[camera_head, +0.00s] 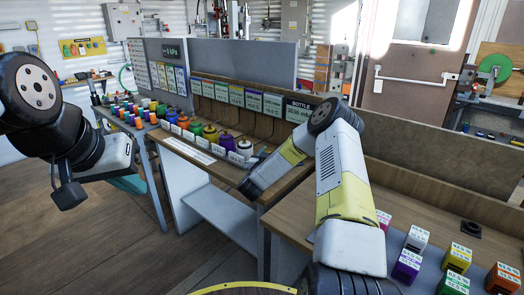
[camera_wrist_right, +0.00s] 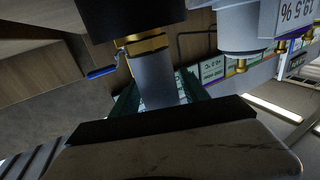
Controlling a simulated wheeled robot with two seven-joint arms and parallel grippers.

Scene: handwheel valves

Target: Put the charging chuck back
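In the right wrist view, a grey cylindrical piece, seemingly the charging chuck (camera_wrist_right: 153,82), has a brass collar and a blue lever (camera_wrist_right: 102,73) on its left. Its far end meets a wide black body (camera_wrist_right: 120,15). My right gripper (camera_wrist_right: 158,98) has its dark green fingers close against both sides of the grey piece. In the head view, my right arm reaches over the bench at the bottle row, and its fingers are hidden. My left gripper (camera_head: 122,153) hangs at the left, away from the bench, and its finger opening cannot be made out.
A white bottle (camera_head: 244,148) and several coloured ones stand in a row on the bench (camera_head: 225,168). A grey bottle tagged 19.5 % (camera_wrist_right: 240,25) is close right in the wrist view. Labelled cubes (camera_head: 417,238) sit on the right-hand bench. A grey panel (camera_head: 240,65) stands behind.

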